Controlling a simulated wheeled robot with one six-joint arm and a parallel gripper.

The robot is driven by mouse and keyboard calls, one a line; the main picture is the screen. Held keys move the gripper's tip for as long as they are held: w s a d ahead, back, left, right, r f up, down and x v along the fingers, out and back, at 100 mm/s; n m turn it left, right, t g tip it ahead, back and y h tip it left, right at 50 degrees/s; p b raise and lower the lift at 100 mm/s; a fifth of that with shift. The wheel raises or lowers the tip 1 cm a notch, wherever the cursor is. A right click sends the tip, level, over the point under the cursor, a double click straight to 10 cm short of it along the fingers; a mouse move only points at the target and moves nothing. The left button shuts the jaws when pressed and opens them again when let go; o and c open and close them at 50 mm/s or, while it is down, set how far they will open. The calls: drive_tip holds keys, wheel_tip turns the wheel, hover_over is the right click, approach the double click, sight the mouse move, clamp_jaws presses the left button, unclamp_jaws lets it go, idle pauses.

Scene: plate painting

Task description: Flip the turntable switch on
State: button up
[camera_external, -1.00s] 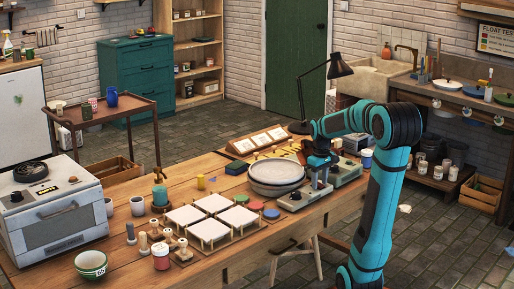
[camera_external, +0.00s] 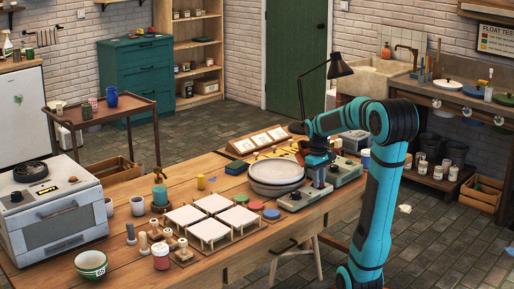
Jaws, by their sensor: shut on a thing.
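The turntable (camera_external: 294,200) is a grey-green base at the right part of the wooden table, with a wide pale round plate or wheel (camera_external: 277,172) beside and over its back left. My gripper (camera_external: 318,183) points down at the base, just right of the round plate. Its fingers are dark and small here. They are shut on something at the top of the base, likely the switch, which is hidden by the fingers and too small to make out.
White square tiles (camera_external: 208,236) on stands, small colour discs (camera_external: 271,214) and stamps fill the table's middle. A black desk lamp (camera_external: 339,68) stands behind my arm. The table's front right strip is clear.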

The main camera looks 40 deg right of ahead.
drive_tip(key=o, duration=1)
drive_tip(key=r, duration=0.5)
drive_tip(key=w+r, duration=0.1)
drive_tip(key=r, duration=1.1)
drive_tip(key=shift+w+r, duration=0.15)
drive_tip(key=shift+w, duration=0.2)
